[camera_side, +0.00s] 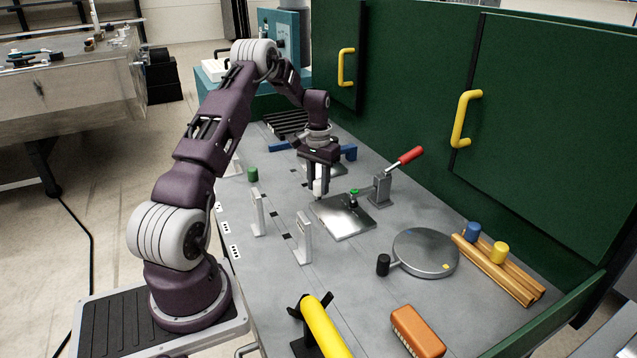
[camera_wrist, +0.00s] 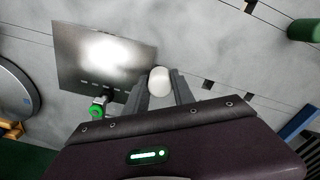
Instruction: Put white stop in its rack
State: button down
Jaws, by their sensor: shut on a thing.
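The white stop (camera_side: 318,187) is a small white cylinder held between the fingers of my gripper (camera_side: 318,178). In the wrist view the round end of the white stop (camera_wrist: 160,82) shows between the two grey fingertips (camera_wrist: 161,92). My gripper points down and is shut on it, near the back-left edge of a shiny metal plate (camera_side: 345,220). I cannot tell if the stop touches the surface below. Two wooden rails (camera_side: 518,285) at the right carry a blue cylinder (camera_side: 472,232) and a yellow cylinder (camera_side: 498,252). I cannot tell which fixture is the rack.
A green-topped clamp (camera_side: 353,197) and a red-handled lever (camera_side: 405,158) stand by the plate. Upright pale brackets (camera_side: 303,240) stand at left, a green cylinder (camera_side: 252,174) behind. A round disc (camera_side: 426,252), black cylinder (camera_side: 383,265), yellow tube (camera_side: 325,328) and brown brush (camera_side: 417,331) lie nearer.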

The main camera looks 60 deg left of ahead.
aim_at(319, 182)
jog(key=shift+f, duration=0.85)
jog(key=c, duration=1)
grip_release()
jog(key=shift+r, duration=0.1)
notch_tip(319, 182, up, 7)
jog(key=shift+f, duration=0.1)
